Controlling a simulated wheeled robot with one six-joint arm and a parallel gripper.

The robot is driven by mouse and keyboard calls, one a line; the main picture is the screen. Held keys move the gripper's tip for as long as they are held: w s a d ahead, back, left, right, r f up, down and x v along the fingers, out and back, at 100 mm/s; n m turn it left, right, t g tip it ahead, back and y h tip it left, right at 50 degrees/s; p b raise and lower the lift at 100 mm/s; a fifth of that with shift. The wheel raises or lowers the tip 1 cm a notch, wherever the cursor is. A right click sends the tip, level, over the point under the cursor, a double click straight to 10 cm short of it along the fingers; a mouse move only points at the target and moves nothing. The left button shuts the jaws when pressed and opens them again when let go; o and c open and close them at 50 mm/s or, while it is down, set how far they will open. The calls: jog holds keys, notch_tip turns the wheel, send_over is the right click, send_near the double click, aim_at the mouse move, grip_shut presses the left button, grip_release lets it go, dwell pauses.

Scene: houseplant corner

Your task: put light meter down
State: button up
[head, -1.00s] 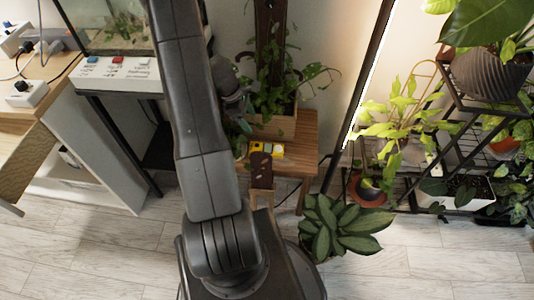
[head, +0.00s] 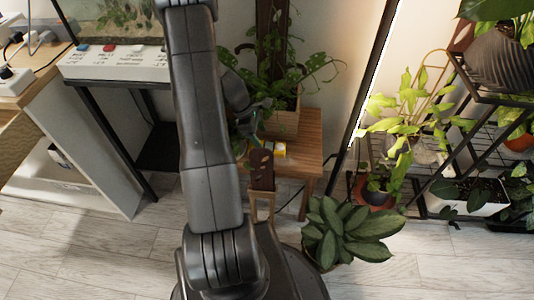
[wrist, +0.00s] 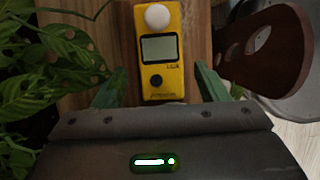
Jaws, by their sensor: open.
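The light meter (wrist: 161,84) is yellow with a white dome, a grey display and a black button. In the wrist view it lies face up on the wooden stool top (wrist: 82,101). My gripper (wrist: 159,72) is open, with one green finger on each side of the meter and a visible gap to both. In the head view only a small yellow part of the meter (head: 280,150) shows on the stool (head: 308,147); the rest is hidden. My gripper (head: 252,122) is above the stool there, partly hidden by my arm.
A dark brown board with pale holes (head: 261,168) stands at the stool's front and close to the gripper's right in the wrist view (wrist: 265,45). Leaves crowd the left (wrist: 30,85). A broad-leaved plant (head: 345,232) stands at the front right.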

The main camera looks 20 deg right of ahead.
aim_at(265, 146)
jog(key=shift+b+x, duration=2.25)
jog(key=shift+x, duration=0.7)
jog(key=shift+c, duration=0.2)
jog(key=c, duration=0.9)
jog(key=shift+r, duration=0.1)
jog(key=shift+r, duration=0.1)
notch_tip(265, 146, up, 18)
jog(key=p, duration=0.6)
